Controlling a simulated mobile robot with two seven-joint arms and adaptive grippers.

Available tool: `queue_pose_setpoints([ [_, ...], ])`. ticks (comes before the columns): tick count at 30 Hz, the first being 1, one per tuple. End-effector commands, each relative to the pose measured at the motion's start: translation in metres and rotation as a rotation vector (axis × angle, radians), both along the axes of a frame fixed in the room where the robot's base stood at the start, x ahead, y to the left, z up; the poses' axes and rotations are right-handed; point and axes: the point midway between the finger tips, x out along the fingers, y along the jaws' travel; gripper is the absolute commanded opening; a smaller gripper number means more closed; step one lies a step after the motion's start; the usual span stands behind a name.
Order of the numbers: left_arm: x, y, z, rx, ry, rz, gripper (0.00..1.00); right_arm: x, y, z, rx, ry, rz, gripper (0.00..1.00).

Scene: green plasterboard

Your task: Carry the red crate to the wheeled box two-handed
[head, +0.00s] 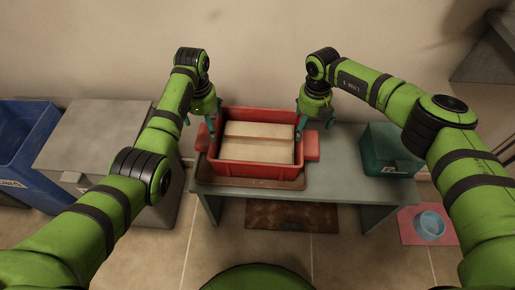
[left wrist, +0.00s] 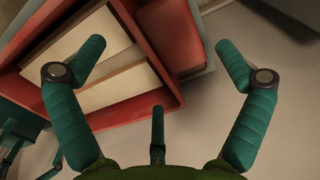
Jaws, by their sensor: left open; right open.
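The red crate (head: 258,170) sits on a brown mat on a grey-green table, with pale flat boxes (head: 257,145) inside. Red handles stick out at its left (head: 203,138) and right (head: 311,147) sides. My left gripper (head: 198,124) is open above the left handle. My right gripper (head: 314,122) is open just above the right handle. A grey lidded box (head: 95,130) stands left of the table; no wheels are visible on it.
A blue bin (head: 28,140) stands at the far left. A teal box (head: 388,150) is on the table's right end (head: 345,165). A blue bowl (head: 430,225) on a pink mat and a brown mat (head: 290,215) lie on the tiled floor. The wall is close behind.

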Motion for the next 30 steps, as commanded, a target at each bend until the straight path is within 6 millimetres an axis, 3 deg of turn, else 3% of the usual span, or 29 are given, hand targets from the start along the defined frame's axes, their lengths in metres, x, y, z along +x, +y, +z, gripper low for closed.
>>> queue_pose_setpoints([
  [5, -0.001, 0.000, -0.011, 0.000, 0.004, 0.000, 1.00, -0.001, 0.001, -0.011, 0.002, 0.003, 0.001, 1.00],
  [12, -0.001, 0.000, -0.048, 0.000, 0.005, 0.000, 1.00, -0.001, 0.002, -0.048, 0.002, 0.004, 0.000, 1.00],
  [18, 0.000, -0.001, -0.065, -0.001, 0.002, -0.001, 1.00, -0.001, 0.001, -0.066, 0.003, 0.002, 0.000, 1.00],
  [30, 0.000, 0.000, -0.072, 0.000, 0.000, 0.000, 1.00, 0.000, 0.001, -0.071, 0.003, 0.001, 0.001, 1.00],
])
